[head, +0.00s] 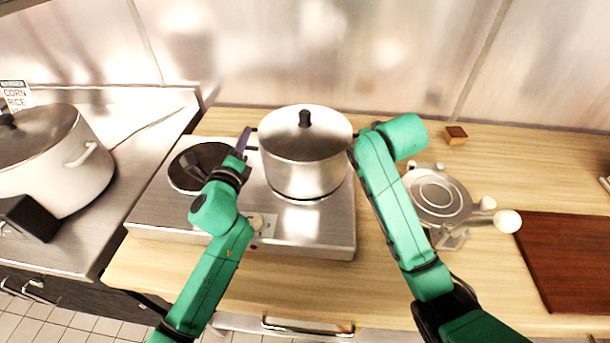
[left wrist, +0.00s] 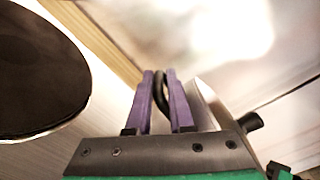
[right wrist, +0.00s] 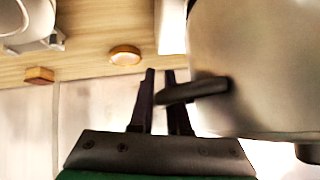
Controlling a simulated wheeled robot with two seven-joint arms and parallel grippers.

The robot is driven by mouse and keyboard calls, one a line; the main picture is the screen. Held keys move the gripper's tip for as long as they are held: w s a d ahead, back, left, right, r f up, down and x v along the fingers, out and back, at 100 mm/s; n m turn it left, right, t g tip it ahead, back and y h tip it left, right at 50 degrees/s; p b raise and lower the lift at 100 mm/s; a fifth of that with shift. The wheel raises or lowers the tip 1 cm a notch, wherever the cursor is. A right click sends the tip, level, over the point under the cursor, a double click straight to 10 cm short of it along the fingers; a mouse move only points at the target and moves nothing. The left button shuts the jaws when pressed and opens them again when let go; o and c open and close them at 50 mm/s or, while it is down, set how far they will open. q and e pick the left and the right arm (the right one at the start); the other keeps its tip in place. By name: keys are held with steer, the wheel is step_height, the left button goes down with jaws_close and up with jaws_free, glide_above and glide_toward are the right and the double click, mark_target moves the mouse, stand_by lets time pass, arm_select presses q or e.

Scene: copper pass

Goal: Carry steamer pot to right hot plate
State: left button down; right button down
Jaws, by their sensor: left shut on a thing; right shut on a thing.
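The steamer pot (head: 300,178) is a shiny steel pot with a domed lid and black knob. It is upright over the right side of the steel double burner (head: 310,240). A dark rim of the right hot plate (head: 298,200) shows under its base; I cannot tell whether they touch. The left hot plate (head: 183,178) is black and bare. My left gripper (head: 244,140) is shut on the pot's left black handle (left wrist: 159,95). My right gripper (right wrist: 163,88) is shut on the right black handle (right wrist: 205,88); in the head view my arm hides it.
A big lidded pot (head: 60,170) stands on the steel counter at left, near a corn rice sign (head: 16,95). A round waffle-iron-like appliance (head: 438,192) stands right of the burner. A small wooden block (head: 456,135) and a dark red board (head: 570,255) lie farther right.

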arm_select(q)
steer(key=shift+d+f+b, duration=0.1)
steer(key=shift+f+b, duration=0.25)
steer(key=shift+f, duration=0.2)
arm_select(e)
steer(key=shift+f, duration=0.55)
arm_select(q)
steer(key=c, duration=1.2)
jaws_free()
steer(key=shift+f, duration=0.15)
arm_select(e)
steer(key=c, duration=1.2)
jaws_free()
steer(key=shift+f, duration=0.15)
steer(key=shift+c, duration=0.2)
arm_select(q)
steer(key=o, duration=0.4)
arm_select(e)
steer(key=o, duration=0.4)
steer(key=shift+c, duration=0.2)
arm_select(q)
steer(key=shift+s, duration=0.1)
arm_select(e)
steer(key=shift+s, duration=0.1)
